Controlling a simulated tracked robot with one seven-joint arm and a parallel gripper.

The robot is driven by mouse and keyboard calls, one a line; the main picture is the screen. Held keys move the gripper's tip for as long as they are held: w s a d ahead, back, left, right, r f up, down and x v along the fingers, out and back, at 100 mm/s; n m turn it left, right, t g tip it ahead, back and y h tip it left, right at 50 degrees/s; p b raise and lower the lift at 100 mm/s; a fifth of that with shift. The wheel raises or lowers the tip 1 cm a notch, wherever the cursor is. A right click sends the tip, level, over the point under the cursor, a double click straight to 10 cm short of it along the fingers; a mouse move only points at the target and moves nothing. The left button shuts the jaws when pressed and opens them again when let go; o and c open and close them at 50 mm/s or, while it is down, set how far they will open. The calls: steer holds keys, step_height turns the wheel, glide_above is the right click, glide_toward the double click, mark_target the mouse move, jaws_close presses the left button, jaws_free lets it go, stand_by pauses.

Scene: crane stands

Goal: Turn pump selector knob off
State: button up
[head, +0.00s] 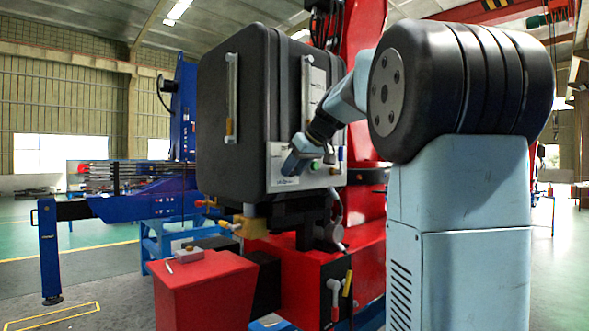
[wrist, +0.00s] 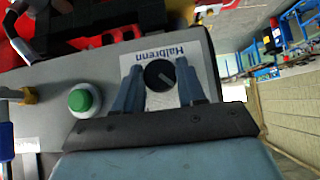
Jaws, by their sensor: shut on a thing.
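The pump selector knob (wrist: 159,74) is round and black with a pale pointer line. In the wrist view the line slants toward the lower right of the knob. It sits on a white plate (wrist: 193,55) with upside-down "Halbrenn" lettering. My gripper (wrist: 158,84) is shut on the knob, with one blue-grey finger on each side. In the head view my gripper (head: 292,164) reaches down to the lower front of the large dark grey tank (head: 232,160). It hides the knob there.
A green button (wrist: 84,98) stands left of the knob in the wrist view, with a brass-coloured fitting (wrist: 28,95) farther left. In the head view a red box (head: 200,290) stands below the tank. Blue machinery (head: 125,205) stands at the left. Open floor lies beyond.

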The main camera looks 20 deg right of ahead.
steer(key=m+y, duration=0.1)
steer(key=g+y, duration=0.1)
steer(key=y, duration=0.1)
steer(key=shift+w+d+m, duration=0.15)
steer(key=shift+d+m, duration=0.1)
steer(key=shift+m, duration=0.15)
steer(key=m+y, duration=0.1)
steer(key=y, duration=0.2)
steer(key=shift+d+f+m, duration=0.15)
steer(key=shift+m, duration=0.25)
steer(key=shift+g+y, duration=0.3)
steer(key=shift+y, duration=0.1)
steer(key=o, duration=1)
steer(key=shift+o, duration=0.2)
steer(key=v, duration=1.3)
steer(key=shift+d, duration=0.25)
